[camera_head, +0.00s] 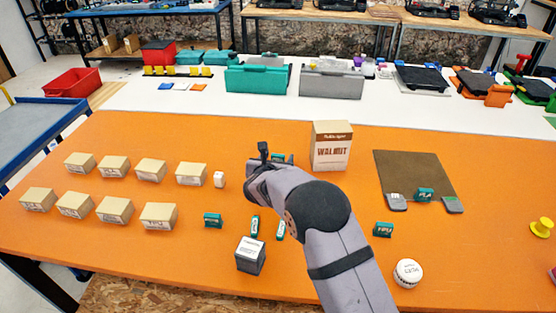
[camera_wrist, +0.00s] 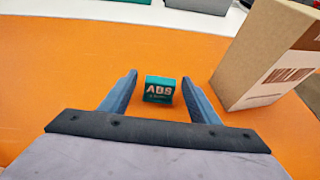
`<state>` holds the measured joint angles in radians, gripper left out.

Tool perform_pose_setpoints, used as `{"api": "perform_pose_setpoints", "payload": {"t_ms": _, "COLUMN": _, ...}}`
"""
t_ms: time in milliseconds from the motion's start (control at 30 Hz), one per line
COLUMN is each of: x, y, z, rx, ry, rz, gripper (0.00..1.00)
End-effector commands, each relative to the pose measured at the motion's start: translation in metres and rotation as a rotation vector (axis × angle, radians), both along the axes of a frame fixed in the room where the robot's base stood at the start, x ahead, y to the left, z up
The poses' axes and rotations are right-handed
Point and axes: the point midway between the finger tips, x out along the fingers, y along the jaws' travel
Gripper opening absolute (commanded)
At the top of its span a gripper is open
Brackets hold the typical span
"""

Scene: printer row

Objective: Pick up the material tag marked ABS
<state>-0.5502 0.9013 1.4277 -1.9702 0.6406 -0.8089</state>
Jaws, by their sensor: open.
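The teal tag marked ABS (camera_wrist: 159,90) stands on the orange table, its white letters facing the wrist camera. My gripper (camera_wrist: 159,88) is open, with one finger to the left of the tag and one to the right. Gaps show on both sides, so neither finger seems to touch it. In the head view the tag (camera_head: 279,158) is mostly hidden behind my gripper (camera_head: 262,150); only a small teal part shows.
A Walnut box (camera_head: 331,147) stands close to the right of the tag; it also shows in the wrist view (camera_wrist: 262,55). Other teal tags, such as TPU (camera_head: 383,230) and PLA (camera_head: 425,195), stand around. Several small cartons (camera_head: 151,170) fill the left side.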

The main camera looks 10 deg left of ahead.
Motion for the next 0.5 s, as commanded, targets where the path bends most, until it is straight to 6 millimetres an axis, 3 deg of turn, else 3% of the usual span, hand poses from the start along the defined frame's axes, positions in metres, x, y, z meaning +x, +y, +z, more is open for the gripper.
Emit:
{"api": "perform_pose_setpoints", "payload": {"t_ms": 33, "x": -0.0001, "y": 0.0000, "z": 0.0000, "rx": 0.000, "ry": 0.000, "rz": 0.000, "gripper": 0.56}}
{"api": "perform_pose_setpoints", "payload": {"t_ms": 200, "x": -0.0002, "y": 0.0000, "z": 0.0001, "rx": 0.000, "ry": 0.000, "rz": 0.000, "gripper": 0.16}}
{"api": "perform_pose_setpoints", "payload": {"t_ms": 500, "x": -0.0002, "y": 0.0000, "z": 0.0011, "rx": 0.000, "ry": 0.000, "rz": 0.000, "gripper": 0.13}}
